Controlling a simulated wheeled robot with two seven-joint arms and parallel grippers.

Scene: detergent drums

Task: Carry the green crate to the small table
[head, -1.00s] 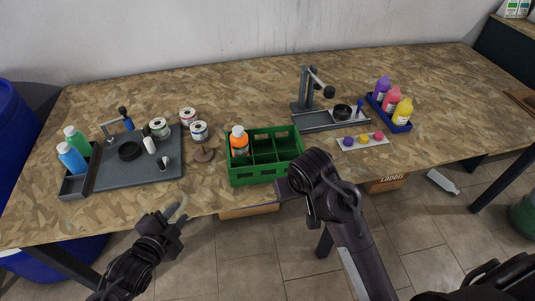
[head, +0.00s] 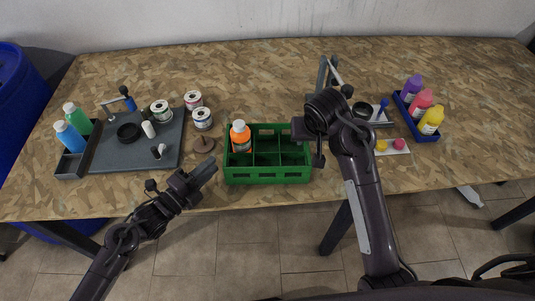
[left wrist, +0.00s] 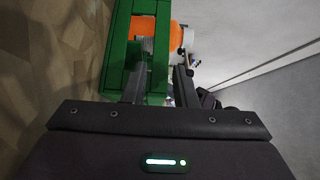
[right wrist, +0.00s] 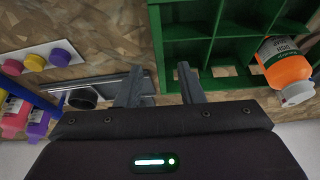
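The green crate (head: 268,172) stands on the large worktable near its front edge, with an orange bottle (head: 240,138) in its left part and other compartments empty. My left gripper (head: 208,170) is at the crate's left end; in the left wrist view its fingers (left wrist: 160,82) are apart, close to the green wall (left wrist: 117,50). My right gripper (head: 301,130) is at the crate's right end, partly hidden by its arm. In the right wrist view its fingers (right wrist: 160,85) are apart, with the crate's end wall (right wrist: 157,45) near or between them. No small table is identifiable.
On the left stands a grey tray (head: 170,127) with bottles, beside several tins (head: 203,119). A blue tray (head: 424,134) with coloured bottles and a stand (head: 323,75) are on the right. The worktable's back middle (head: 255,80) is clear.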

